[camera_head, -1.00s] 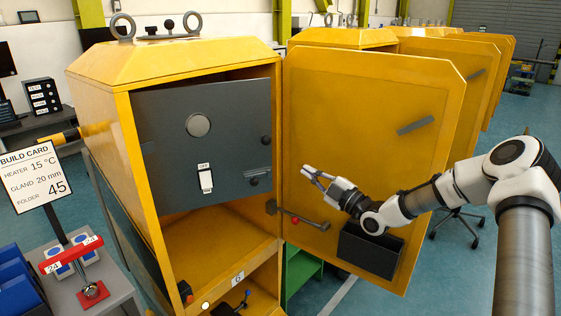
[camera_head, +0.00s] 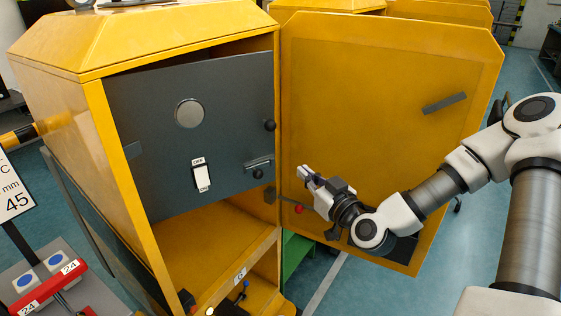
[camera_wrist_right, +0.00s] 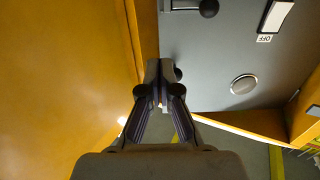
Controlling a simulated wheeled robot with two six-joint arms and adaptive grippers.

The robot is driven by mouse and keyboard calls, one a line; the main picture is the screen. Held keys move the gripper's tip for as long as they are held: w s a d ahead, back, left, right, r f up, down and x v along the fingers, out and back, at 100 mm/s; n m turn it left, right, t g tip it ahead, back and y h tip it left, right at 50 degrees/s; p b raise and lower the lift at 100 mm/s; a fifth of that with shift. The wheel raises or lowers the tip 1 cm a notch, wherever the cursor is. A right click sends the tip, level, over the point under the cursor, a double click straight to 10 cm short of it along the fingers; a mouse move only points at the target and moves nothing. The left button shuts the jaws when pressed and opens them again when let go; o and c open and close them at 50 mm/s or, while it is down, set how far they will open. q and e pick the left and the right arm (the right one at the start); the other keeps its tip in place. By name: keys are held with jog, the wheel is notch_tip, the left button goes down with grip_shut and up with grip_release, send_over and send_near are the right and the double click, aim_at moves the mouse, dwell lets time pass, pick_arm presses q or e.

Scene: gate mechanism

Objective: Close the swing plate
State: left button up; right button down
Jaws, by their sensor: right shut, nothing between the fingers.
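The swing plate (camera_head: 225,130) is a dark grey panel in the upper opening of the yellow cabinet. It carries a round disc (camera_head: 189,113), a white switch (camera_head: 202,178) and a small handle (camera_head: 257,164) near its right edge. It sits skewed to the frame, with a dark gap above it. My right gripper (camera_head: 307,174) is shut and empty, in front of the open yellow door and right of the plate's right edge. In the right wrist view the closed fingertips (camera_wrist_right: 158,72) appear beside the plate (camera_wrist_right: 215,60); contact cannot be told. My left gripper is not in view.
The yellow door (camera_head: 390,100) stands open to the right, behind my right arm. A rod with a red ball (camera_head: 299,209) lies just below the gripper. The space under the plate (camera_head: 215,250) looks open.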

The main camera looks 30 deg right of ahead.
aim_at(273, 147)
jog(key=w+p, duration=0.1)
jog(key=w, duration=0.5)
jog(key=w+p, duration=0.1)
jog(key=w, duration=0.4)
jog(key=shift+w+d+p, duration=0.2)
jog(key=shift+w+p, duration=0.15)
jog(key=shift+w+f, duration=0.15)
jog(key=shift+w, duration=0.15)
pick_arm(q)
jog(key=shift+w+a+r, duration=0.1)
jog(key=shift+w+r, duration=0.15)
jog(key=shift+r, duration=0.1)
